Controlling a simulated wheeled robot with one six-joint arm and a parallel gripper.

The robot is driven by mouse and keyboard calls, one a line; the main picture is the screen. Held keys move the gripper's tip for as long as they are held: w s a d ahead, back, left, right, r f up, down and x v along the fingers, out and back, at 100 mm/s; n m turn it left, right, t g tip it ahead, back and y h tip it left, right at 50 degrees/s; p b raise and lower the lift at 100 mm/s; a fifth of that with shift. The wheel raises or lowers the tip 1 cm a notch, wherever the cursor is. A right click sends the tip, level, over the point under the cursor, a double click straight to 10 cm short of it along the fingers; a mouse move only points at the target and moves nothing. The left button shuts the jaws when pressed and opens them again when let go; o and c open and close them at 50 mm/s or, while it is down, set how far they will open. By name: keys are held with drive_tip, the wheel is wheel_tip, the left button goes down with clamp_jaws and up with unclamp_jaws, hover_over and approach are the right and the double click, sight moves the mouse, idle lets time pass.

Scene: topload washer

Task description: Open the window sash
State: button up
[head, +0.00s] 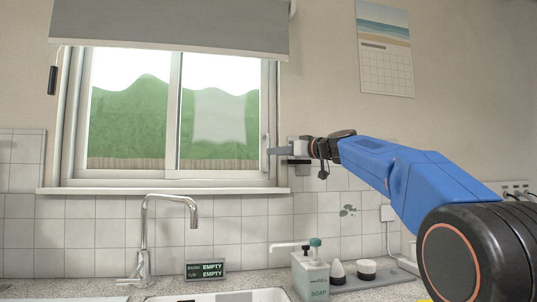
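The window stands in the wall above the sink, with two white-framed panes side by side. The right sash (172,115) meets the left pane at an upright in the middle, and I see no gap at its right edge. A small upright handle (266,143) is on the right frame member. My gripper (272,151) reaches in from the right, its fingertips at or just in front of the handle. I cannot tell whether they touch it. The fingers are seen from the side, so their opening is hidden.
A grey roller blind (175,25) covers the window top. Below are the sill (165,190), a tall tap (145,235), a soap dispenser (310,275) and a small display (205,269). A calendar (385,50) hangs at the right.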

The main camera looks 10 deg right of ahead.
sight(268, 169)
drive_tip(key=shift+x, duration=2.55)
drive_tip(key=shift+c, duration=0.2)
clamp_jaws()
